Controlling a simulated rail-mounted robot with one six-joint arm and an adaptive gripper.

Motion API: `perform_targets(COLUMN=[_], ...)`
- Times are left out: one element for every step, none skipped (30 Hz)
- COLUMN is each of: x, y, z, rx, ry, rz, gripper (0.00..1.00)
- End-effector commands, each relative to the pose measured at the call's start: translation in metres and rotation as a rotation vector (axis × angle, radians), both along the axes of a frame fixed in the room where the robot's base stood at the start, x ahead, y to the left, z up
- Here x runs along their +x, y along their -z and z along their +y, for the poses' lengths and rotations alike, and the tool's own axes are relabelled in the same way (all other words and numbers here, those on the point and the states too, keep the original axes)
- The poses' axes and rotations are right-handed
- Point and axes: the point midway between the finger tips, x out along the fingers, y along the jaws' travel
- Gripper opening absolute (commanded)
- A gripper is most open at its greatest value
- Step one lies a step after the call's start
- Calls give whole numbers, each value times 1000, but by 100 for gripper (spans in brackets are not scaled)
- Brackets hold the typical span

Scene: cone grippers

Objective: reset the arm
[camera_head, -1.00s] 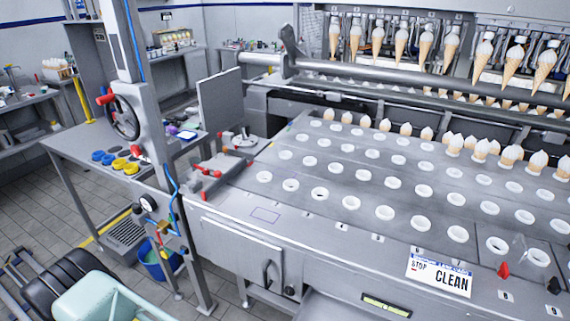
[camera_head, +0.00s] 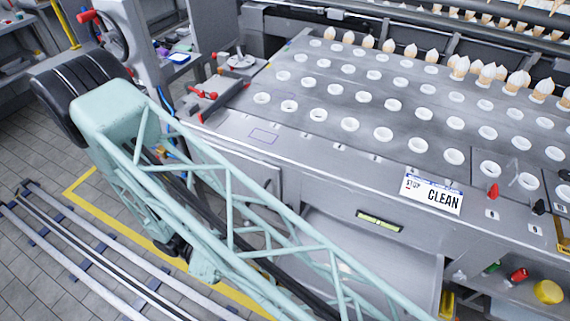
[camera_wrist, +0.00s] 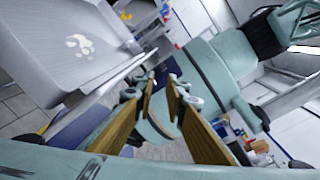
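My gripper shows in the wrist view (camera_wrist: 163,82). Its two flat, wood-coloured fingers stand apart with a gap between their tips, and I see nothing held between them. Teal parts of my own arm show behind and to the right of the fingers. In the head view, my teal lattice arm (camera_head: 225,185) runs from the left down to the bottom edge. The gripper end is outside the head view.
A metal cone machine (camera_head: 330,155) with rows of white-rimmed holes fills the right, with several filled cones at its back. A "STOP CLEAN" sign (camera_head: 432,191) lies on its front. Floor rails (camera_head: 90,255) are at lower left. A grey tray-like surface (camera_wrist: 70,40) shows in the wrist view.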

Motion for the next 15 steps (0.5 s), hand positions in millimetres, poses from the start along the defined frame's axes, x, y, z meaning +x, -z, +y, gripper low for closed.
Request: perform_targets(x=[3,5,7,9,10,12,14,16,18,19,21,23,25,27,29], y=[-5,-8,-11,-14,-16,-20,-23,-25,-29,-32,-35,-38,-41,-44,-47], z=[1,1,1,1,1,1,1,1,1,1,1,1,0,0,0], rx=[11,17,24,30,36,44,49,54,61,67,73,81,86,92,100], ry=[13,20,28,35,41,50,56,64,73,79,86,95,103,110,119], rz=[-15,-24,-34,-42,-51,-61,-71,-79,-91,-100,-109,-120,-130,-139,-153], gripper=[12,12,12,12,12,12,12,12,12,12,12,12,12,12,12])
